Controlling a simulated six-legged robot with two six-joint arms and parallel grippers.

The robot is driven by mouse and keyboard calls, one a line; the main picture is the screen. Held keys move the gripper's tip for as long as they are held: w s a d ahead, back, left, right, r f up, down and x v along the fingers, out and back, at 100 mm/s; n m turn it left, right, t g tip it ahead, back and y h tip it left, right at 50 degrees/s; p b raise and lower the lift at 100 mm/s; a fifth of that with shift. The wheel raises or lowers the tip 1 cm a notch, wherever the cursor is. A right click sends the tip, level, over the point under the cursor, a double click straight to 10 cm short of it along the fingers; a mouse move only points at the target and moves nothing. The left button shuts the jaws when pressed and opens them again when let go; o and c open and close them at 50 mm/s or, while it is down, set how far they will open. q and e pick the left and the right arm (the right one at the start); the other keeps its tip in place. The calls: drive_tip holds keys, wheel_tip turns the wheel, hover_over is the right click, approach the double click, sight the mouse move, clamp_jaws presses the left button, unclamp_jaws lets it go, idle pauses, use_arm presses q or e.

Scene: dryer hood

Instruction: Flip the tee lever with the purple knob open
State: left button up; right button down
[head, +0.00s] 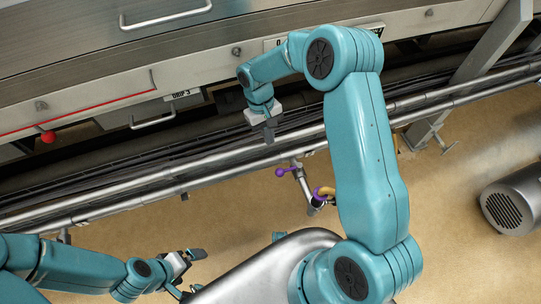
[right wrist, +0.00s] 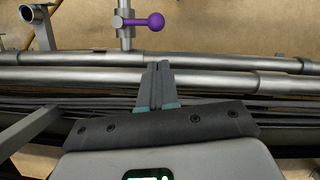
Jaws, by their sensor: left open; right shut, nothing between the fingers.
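The purple knob (head: 280,172) is on the tee lever, at a metal tee (head: 297,165) that stands off the lower steel pipe in the head view. In the right wrist view the purple knob (right wrist: 156,22) sticks out to the right of the vertical pipe piece (right wrist: 125,22). My right gripper (head: 269,138) is shut and empty, over the pipes just above the tee; its fingertips (right wrist: 157,64) point toward the knob, with a gap between. My left gripper (head: 197,254) is open at the lower left, well apart from the lever.
Two long steel pipes (head: 215,160) and dark cables run across the scene. A metal hood with handles (head: 165,14) and a red knob (head: 48,137) stands behind. A yellow curved piece (head: 325,191) is near the tee. A motor (head: 513,206) lies at the right.

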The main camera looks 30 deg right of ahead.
sight(280, 172)
drive_tip(key=shift+s, duration=0.15)
drive_tip(key=x, duration=1)
drive_tip(key=shift+b, duration=0.35)
